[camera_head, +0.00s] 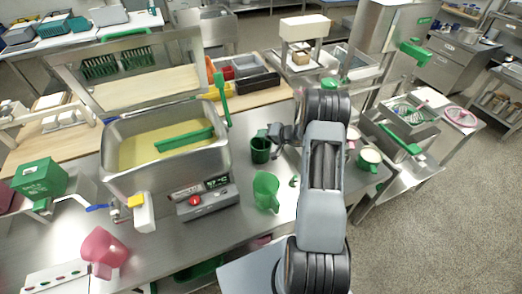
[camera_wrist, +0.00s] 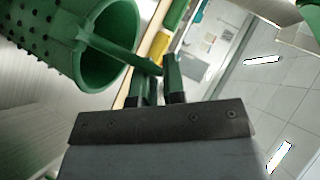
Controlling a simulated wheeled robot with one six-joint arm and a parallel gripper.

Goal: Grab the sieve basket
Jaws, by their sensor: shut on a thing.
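The sieve basket is a green cup-like basket (camera_head: 260,152) with a long handle, just left of my gripper (camera_head: 274,134) in the head view. In the wrist view the basket (camera_wrist: 75,25) fills the upper left, with rows of dark holes in its wall and its open mouth facing right. Its handle runs to between the fingertips of my gripper (camera_wrist: 160,72), which is shut on it. The basket is close to the steel table in the head view; I cannot tell whether it touches it.
A steel vat (camera_head: 170,145) of yellow liquid stands to the left, with a scale (camera_head: 203,200) before it. A green jug (camera_head: 266,190) stands close in front of the basket. A cream-filled green cup (camera_head: 370,157) is right of my arm. Trays (camera_head: 257,82) lie behind.

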